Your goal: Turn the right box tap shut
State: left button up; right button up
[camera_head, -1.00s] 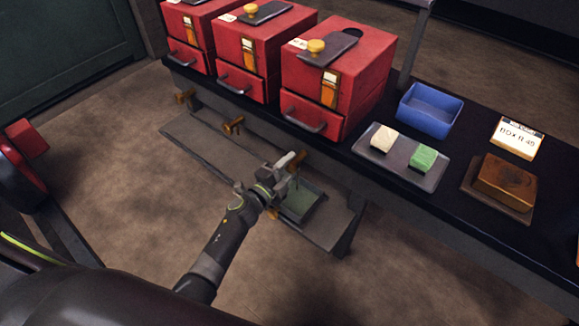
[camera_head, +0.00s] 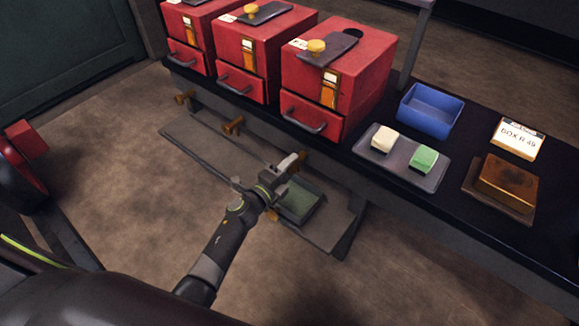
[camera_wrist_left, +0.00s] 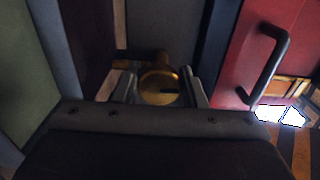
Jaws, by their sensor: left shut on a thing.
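The right box (camera_head: 340,70) is red, with a drawer handle (camera_head: 305,124) on its lower front. Its brass tap (camera_head: 302,157) sticks out below the bench edge under that box. My left gripper (camera_head: 288,164) is at this tap, low in front of the bench. In the left wrist view the round brass tap (camera_wrist_left: 159,86), with a dark slot in its face, sits between the two fingers (camera_wrist_left: 160,90), which are shut on it. Part of the tap is hidden by the gripper in the head view. My right gripper is out of view.
Two more taps, a middle one (camera_head: 233,125) and a left one (camera_head: 185,97), stick out along the bench. A grey shelf (camera_head: 205,150) with a dark green tray (camera_head: 299,203) lies below. On the bench stand a blue bin (camera_head: 430,112) and a card (camera_head: 517,138).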

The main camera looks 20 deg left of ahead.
pick_arm(q)
jog(key=o, duration=0.8)
jog(key=shift+f, duration=0.1)
jog(key=shift+o, duration=0.7)
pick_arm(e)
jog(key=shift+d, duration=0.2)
pick_arm(q)
jog(key=shift+s+a, duration=0.1)
jog(key=shift+s, duration=0.2)
jog(key=p+v, duration=0.1)
jog(key=v, duration=1.5)
jog(key=shift+s, duration=0.4)
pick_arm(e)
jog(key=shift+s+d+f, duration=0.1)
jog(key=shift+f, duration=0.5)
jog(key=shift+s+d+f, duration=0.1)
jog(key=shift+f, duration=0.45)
pick_arm(q)
jog(key=shift+a, duration=0.15)
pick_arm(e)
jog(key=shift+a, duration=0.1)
